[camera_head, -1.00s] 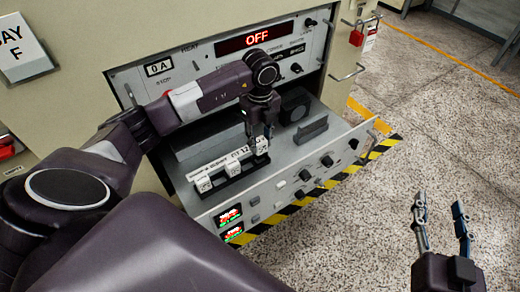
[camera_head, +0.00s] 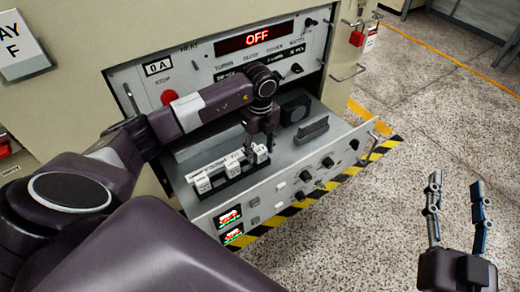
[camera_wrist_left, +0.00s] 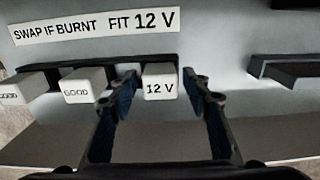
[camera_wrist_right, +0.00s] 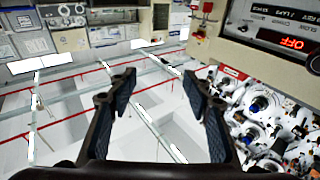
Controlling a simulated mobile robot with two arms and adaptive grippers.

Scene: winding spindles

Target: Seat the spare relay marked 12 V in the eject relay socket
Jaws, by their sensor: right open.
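The white relay marked 12 V (camera_wrist_left: 160,88) stands in the right-hand place of the black socket strip, which also shows in the head view (camera_head: 236,184). Its top looks about level with the two relays marked GOOD (camera_wrist_left: 84,86) beside it. My left gripper (camera_head: 262,146) is over this relay. In the left wrist view its fingers (camera_wrist_left: 160,76) stand either side of the relay, with a narrow gap at each side. The label above reads SWAP IF BURNT FIT 12 V (camera_wrist_left: 95,30). My right gripper (camera_head: 455,190) is open and empty, out over the floor.
The strip is on a pulled-out drawer (camera_head: 335,165) with knobs and small red displays on its front. A dark block (camera_head: 311,130) and a black round part (camera_head: 294,107) stand right of the left gripper. The panel display (camera_head: 243,42) reads OFF.

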